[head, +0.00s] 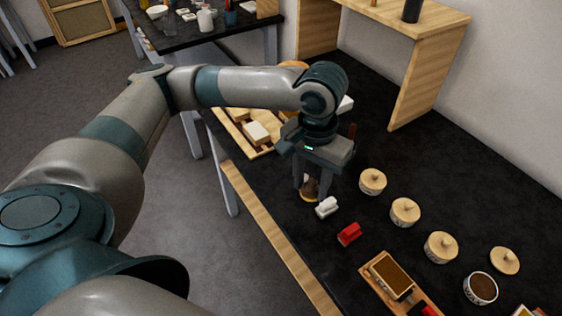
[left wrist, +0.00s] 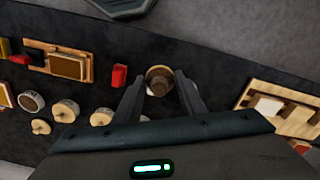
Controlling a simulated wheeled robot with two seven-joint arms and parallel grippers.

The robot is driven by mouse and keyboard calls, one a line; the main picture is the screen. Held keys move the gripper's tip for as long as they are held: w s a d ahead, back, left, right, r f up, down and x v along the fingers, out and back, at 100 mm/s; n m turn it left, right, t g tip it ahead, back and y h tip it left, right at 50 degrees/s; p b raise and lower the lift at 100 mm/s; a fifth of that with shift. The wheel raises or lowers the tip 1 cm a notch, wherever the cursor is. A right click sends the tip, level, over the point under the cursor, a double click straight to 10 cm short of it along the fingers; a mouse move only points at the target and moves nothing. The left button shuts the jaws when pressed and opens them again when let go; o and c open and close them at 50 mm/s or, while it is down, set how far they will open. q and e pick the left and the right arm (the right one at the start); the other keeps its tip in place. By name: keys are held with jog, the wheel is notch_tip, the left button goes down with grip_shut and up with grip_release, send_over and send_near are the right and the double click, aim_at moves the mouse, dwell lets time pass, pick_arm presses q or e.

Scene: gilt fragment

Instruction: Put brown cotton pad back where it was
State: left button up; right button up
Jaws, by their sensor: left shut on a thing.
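My left gripper (head: 309,183) points down over the dark bench near its front edge. Its fingers are closed on a dark brown rounded piece (head: 311,187), which I take for the brown cotton pad. In the left wrist view the brown piece (left wrist: 159,84) sits between the two fingertips (left wrist: 160,92), with a tan round rim around or just under it. I cannot tell whether the piece touches what is below. My right gripper is not in view.
A white block (head: 327,207) and a red block (head: 349,234) lie close by. Several lidded jars (head: 404,212) stand to the right, with an open jar of brown stuff (head: 480,288). A wooden tray (left wrist: 293,119) with pale blocks is behind. A wooden strip (head: 270,232) edges the bench.

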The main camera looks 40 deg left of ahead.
pick_arm(q)
jog(key=shift+w, duration=0.1)
jog(key=shift+w+a+m, duration=0.25)
jog(key=shift+w+m, duration=0.45)
jog(key=shift+w, duration=0.1)
jog(key=w+a+m, duration=0.4)
jog(key=w+m, duration=0.4)
jog(key=shift+w+a+f, duration=0.15)
jog(key=shift+w+f, duration=0.05)
jog(key=shift+f, duration=0.25)
jog(key=w+a+f+p, duration=0.1)
jog(key=a+f, duration=0.1)
jog(key=a, duration=0.1)
jog(key=w+a+f+p, duration=0.1)
jog(key=a+f, duration=0.1)
jog(key=a, duration=0.2)
jog(key=w+a+f, duration=0.1)
jog(key=a+f, duration=0.2)
jog(key=a, duration=0.1)
jog(key=shift+a+p, duration=0.15)
jog(key=shift+p, duration=0.25)
jog(key=shift+f, duration=0.1)
